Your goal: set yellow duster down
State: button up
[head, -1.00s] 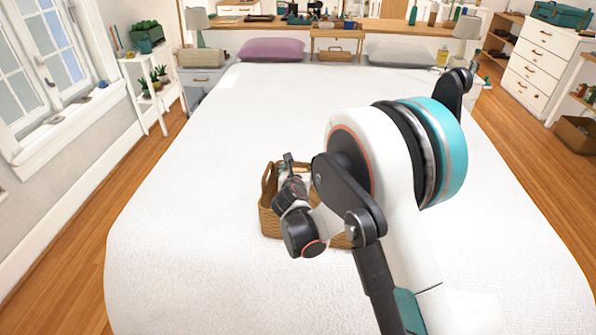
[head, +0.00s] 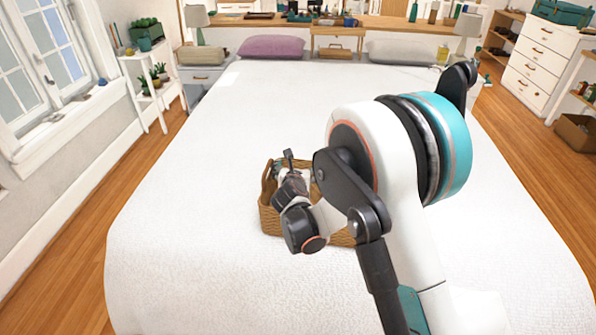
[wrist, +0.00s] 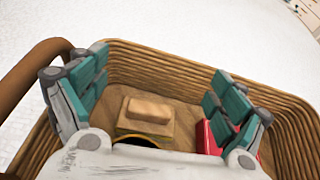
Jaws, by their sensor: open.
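A woven wicker basket (head: 268,218) stands on the bed, with my gripper (head: 290,160) over it in the head view. The wrist view looks down into the basket (wrist: 180,58). My gripper (wrist: 158,92) is open, its teal-padded fingers spread wide with nothing between the pads. A tan block with a raised handle and a yellow and black lower edge, which looks like the yellow duster (wrist: 150,112), lies on the basket floor, below and between the fingers. Its near part is hidden by my gripper's body. The duster is not visible in the head view.
A red object (wrist: 217,132) lies in the basket at the right, partly behind the right finger. The basket's brown handle (wrist: 35,75) arches at the left. The white bed (head: 200,200) around the basket is clear, with pillows (head: 271,47) far back.

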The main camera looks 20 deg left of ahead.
jog(key=p+v, duration=0.3)
jog(key=v, duration=0.9)
